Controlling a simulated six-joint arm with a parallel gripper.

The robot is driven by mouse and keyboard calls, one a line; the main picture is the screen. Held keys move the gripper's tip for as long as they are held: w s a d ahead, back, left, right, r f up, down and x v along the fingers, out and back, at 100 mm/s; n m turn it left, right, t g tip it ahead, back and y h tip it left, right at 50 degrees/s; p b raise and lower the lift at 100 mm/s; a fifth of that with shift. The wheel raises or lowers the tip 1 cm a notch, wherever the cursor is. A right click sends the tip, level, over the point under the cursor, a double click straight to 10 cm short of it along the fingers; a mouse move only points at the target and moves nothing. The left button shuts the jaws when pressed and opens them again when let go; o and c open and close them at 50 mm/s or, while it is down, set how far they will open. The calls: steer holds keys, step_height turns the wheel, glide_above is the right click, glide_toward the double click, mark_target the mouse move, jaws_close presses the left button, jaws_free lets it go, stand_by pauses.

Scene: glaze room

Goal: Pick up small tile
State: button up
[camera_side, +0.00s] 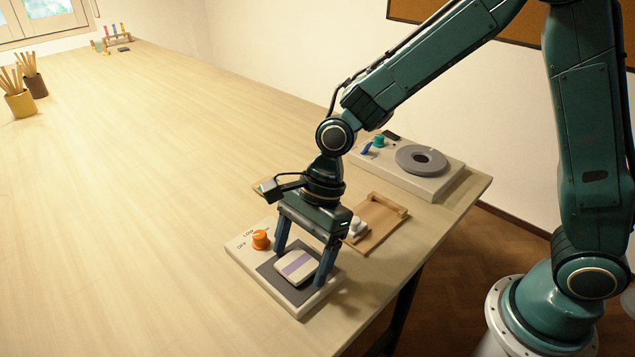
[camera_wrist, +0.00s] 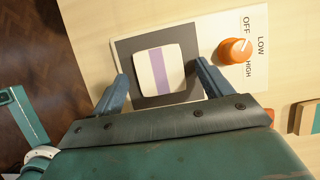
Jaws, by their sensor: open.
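The small tile (camera_side: 295,266) is cream with a purple stripe and rounded corners. It lies on the dark grey pad (camera_side: 270,277) of a white device with an orange knob (camera_side: 261,239). In the wrist view the tile (camera_wrist: 159,70) lies flat between and just beyond the fingertips. My gripper (camera_side: 300,265) is open above the pad, one finger on each side of the tile. The fingers appear apart from the tile in the wrist view (camera_wrist: 160,78).
Behind the device are a wooden tray (camera_side: 378,222) with a small white object, and another white device with a grey disc (camera_side: 421,160). Tool pots (camera_side: 20,103) stand at the far left. The table's left and middle are clear. The table edge is close on the right.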

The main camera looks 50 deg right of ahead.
mark_target(302, 260)
steer(key=c, duration=1.2)
steer(key=shift+r, duration=0.1)
step_height(302, 260, up, 20)
stand_by(0.7)
